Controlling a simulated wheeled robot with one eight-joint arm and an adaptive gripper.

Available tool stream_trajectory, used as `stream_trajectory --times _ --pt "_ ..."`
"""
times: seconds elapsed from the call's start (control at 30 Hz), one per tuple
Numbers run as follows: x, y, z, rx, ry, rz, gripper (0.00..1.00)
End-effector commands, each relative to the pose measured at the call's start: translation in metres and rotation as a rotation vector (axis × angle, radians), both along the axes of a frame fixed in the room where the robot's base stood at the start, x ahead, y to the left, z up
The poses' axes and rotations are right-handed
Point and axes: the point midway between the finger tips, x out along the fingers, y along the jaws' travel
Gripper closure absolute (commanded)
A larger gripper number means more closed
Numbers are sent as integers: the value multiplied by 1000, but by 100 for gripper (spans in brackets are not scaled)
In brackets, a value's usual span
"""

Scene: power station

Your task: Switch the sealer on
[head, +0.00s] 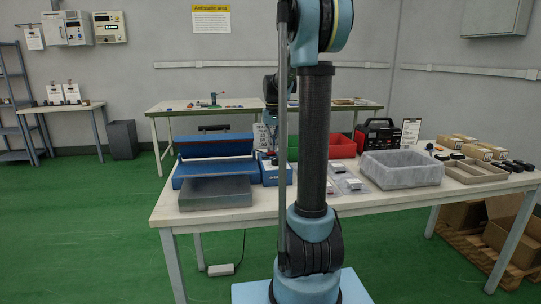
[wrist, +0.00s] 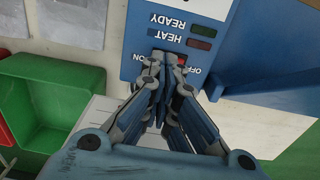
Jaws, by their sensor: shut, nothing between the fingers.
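The blue sealer (head: 212,146) stands at the left end of the near table, with its long lid raised above its base. Its control panel (wrist: 140,62) fills the top middle of the wrist view, upside down, with READY, HEAT and OFF/ON lettering. A dark green lamp and a dark red lamp (wrist: 201,44) sit beside the words. My gripper (wrist: 166,62) is shut and empty, its fingertips over the panel at the switch. A bit of the red switch (wrist: 187,88) shows beside the fingers; its position and any contact are hidden. The head view does not show the fingertips clearly.
A green bin (wrist: 55,105) lies close beside the panel in the wrist view. A red bin (head: 342,147), a grey tub (head: 402,170) and a black device (head: 377,137) stand farther right on the table (head: 240,214). A grey plate (head: 214,192) lies before the sealer.

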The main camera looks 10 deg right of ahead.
Motion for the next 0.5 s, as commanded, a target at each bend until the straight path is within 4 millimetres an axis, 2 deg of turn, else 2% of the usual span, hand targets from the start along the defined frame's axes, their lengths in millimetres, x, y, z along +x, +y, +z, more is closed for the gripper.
stream_trajectory --times 0.5 --pt "0 0 -6 0 0 0 100"
